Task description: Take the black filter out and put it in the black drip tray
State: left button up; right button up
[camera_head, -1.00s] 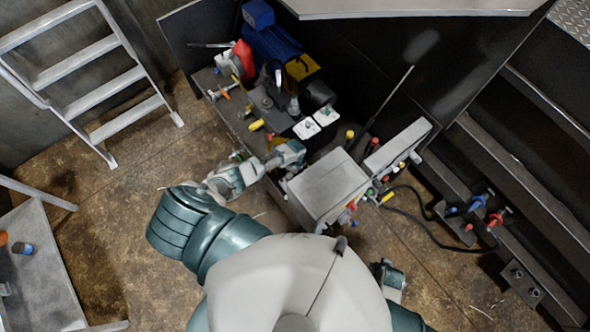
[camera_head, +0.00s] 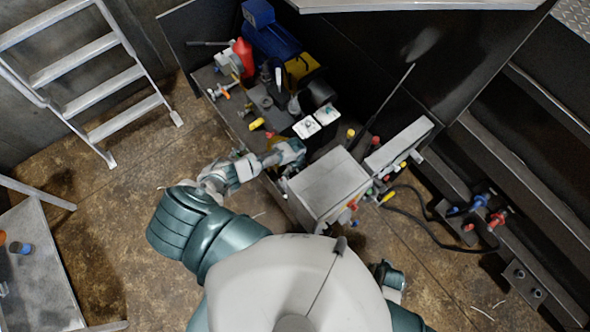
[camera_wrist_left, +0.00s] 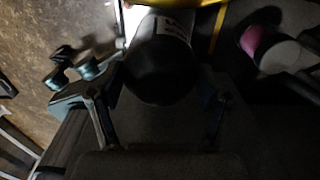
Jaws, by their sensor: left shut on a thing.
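My left gripper (camera_head: 292,153) is at the front edge of the dark bench, left of the grey box. In the left wrist view its two fingers (camera_wrist_left: 160,112) stand on either side of the black filter (camera_wrist_left: 160,75), a dark cylinder with a white printed label at its far end. The gripper is shut on it. In the head view the filter cannot be made out at the gripper. I cannot pick out the black drip tray with certainty among the dark surfaces. My right gripper does not show.
The bench holds a blue motor (camera_head: 272,40), a red container (camera_head: 244,58), white switch plates (camera_head: 306,127) and several small fittings. A grey box (camera_head: 327,188) stands close right of the gripper. A ladder (camera_head: 95,75) and side table (camera_head: 35,270) stand left. Floor between is open.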

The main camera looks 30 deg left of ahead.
pick_arm(q)
jog(key=n+p, duration=0.1)
jog(key=n, duration=0.4)
jog(key=shift+p, duration=0.3)
jog(key=n+p, duration=0.1)
jog(key=n, duration=0.4)
